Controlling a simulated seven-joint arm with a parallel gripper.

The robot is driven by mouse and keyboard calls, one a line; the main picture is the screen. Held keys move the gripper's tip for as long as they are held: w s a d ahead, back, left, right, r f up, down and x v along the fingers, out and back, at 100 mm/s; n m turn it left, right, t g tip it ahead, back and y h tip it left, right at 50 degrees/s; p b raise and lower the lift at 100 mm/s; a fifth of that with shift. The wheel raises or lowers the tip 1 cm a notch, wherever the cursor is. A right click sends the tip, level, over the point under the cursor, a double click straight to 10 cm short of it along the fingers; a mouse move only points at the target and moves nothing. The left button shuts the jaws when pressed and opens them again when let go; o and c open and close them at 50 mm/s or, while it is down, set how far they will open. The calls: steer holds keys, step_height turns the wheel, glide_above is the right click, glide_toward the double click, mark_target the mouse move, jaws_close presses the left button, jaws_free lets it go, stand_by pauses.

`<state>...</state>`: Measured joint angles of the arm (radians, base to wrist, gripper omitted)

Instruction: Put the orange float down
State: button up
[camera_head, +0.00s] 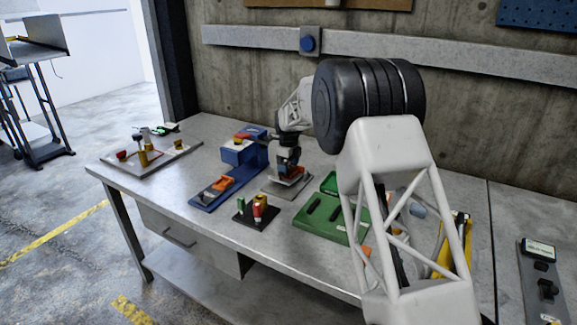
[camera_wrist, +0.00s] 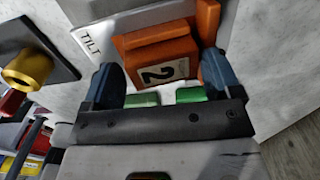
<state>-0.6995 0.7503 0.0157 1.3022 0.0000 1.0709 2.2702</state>
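The orange float (camera_wrist: 155,58) is a block with a white label reading "2"; it also shows small in the head view (camera_head: 292,171). It is at a grey plate (camera_wrist: 95,38) marked "TILT", seen on the bench in the head view (camera_head: 274,188). My gripper (camera_wrist: 162,62) is over the plate, pointing down in the head view (camera_head: 287,163). Its two blue fingers stand wide apart, one on each side of the float. Contact between fingers and float is hard to make out. An orange upright part (camera_wrist: 208,20) stands by the right finger. The float's underside is hidden.
A small black stand (camera_head: 256,216) with red, green and yellow pieces is close in front. A blue fixture (camera_head: 232,180) is to the left, a green case (camera_head: 325,217) to the right. A grey tray (camera_head: 150,158) lies far left. My arm hides the right part of the bench.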

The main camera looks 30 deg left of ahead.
mark_target(289, 166)
stand_by(0.3)
steer(key=shift+r, duration=0.75)
step_height(289, 166, up, 4)
steer(key=c, duration=0.6)
steer(key=o, duration=0.6)
steer(key=shift+r, duration=0.75)
step_height(289, 166, up, 6)
steer(key=shift+r, duration=0.1)
